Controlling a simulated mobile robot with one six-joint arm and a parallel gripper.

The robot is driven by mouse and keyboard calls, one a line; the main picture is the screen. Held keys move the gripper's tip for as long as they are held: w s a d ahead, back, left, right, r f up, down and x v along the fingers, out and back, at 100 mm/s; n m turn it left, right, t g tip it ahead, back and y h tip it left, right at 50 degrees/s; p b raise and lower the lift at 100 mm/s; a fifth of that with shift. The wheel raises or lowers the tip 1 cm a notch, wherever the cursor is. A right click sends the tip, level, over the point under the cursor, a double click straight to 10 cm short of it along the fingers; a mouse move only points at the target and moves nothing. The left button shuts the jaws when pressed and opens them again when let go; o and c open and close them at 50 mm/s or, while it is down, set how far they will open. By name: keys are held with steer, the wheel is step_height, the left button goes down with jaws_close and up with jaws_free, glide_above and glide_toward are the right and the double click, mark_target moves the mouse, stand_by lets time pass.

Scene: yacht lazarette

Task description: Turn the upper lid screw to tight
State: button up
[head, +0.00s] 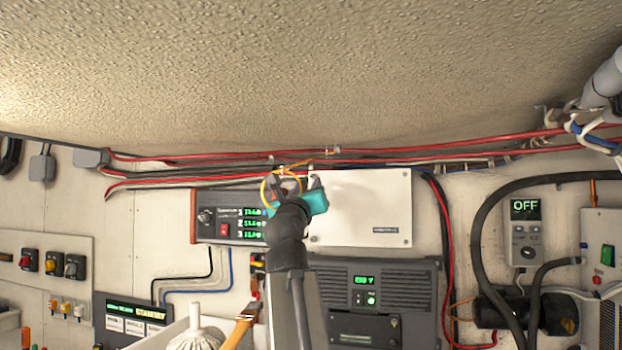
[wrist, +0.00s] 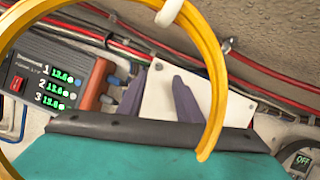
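A white rectangular lid (head: 362,205) with a small dark label is on the back wall, right of the display panel. A small grey screw (wrist: 159,67) sits near the lid's upper left corner in the wrist view. Another lid screw (head: 314,238) shows at the lower left corner. My gripper (head: 296,183) is at the lid's upper left edge. In the wrist view its two grey-purple fingers (wrist: 160,78) stand apart, with the upper screw between their tips. Whether the fingers touch the screw I cannot tell. In the head view my gripper hides that corner.
A yellow loop (wrist: 217,100) curves close in front of the wrist camera. Red and black cables (head: 450,150) run along the wall above the lid. A panel with green digits (head: 228,215) is left of the lid, and a dark grey unit (head: 410,285) is below it.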

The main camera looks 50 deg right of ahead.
mark_target(313, 176)
steer(key=shift+p+x, duration=0.8)
steer(key=shift+x, duration=2.9)
